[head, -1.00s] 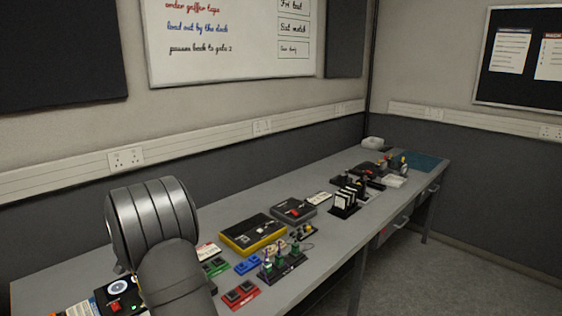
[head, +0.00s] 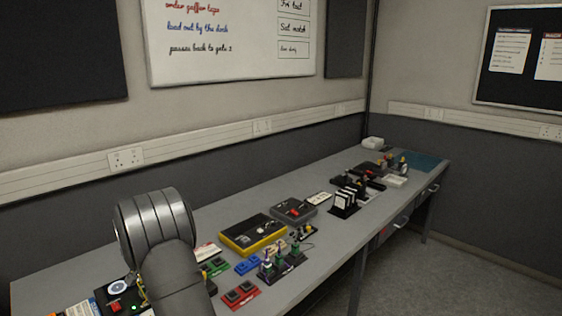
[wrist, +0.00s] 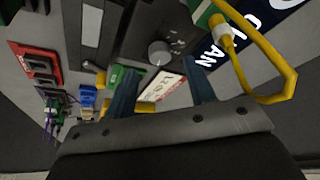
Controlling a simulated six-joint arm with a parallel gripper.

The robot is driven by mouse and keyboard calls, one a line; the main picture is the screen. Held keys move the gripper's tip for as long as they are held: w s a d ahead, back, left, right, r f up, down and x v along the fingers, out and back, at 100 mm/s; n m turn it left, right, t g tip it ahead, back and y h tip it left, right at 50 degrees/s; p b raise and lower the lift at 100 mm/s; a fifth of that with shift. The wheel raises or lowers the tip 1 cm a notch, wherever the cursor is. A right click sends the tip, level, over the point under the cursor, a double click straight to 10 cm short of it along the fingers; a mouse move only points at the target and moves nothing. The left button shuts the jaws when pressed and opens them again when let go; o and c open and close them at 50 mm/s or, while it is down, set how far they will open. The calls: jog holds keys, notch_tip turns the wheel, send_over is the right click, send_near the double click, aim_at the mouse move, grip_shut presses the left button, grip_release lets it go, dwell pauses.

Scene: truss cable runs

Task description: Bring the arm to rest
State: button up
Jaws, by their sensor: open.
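My arm stands at the lower left of the head view, over the near end of the grey bench (head: 330,235). Its links hide my gripper there. In the wrist view my gripper (wrist: 157,68) shows two dark fingers standing apart, with nothing held between them. A grey box with a round knob (wrist: 160,52), a white printed label (wrist: 170,88) and a yellow cable (wrist: 284,62) with a plug lie beyond and beside the fingers. I cannot tell how far above them the fingers are.
A yellow-edged case (head: 252,235), a red block (head: 240,293), a blue block (head: 247,265) and a rack with green-bodied parts (head: 282,265) lie right of my arm. White cards stand in a black holder (head: 345,205). Bare bench shows along the back wall.

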jog(key=x, duration=0.3)
jog(key=shift+w+f, duration=0.1)
jog(key=shift+f, duration=0.25)
jog(key=shift+w+f, duration=0.15)
jog(key=shift+d+n, duration=0.1)
jog(key=shift+n, duration=0.4)
jog(key=shift+d+n+g+y, duration=0.2)
jog(key=shift+n+y, duration=0.55)
jog(key=shift+n, duration=1)
jog(key=shift+d+n+g+y, duration=0.1)
jog(key=shift+n+g+y, duration=0.2)
jog(key=shift+n+y, duration=0.95)
notch_tip(320, 180, up, 8)
jog(key=s+d+n+h, duration=0.1)
jog(key=s+d, duration=0.1)
jog(key=shift+s, duration=0.3)
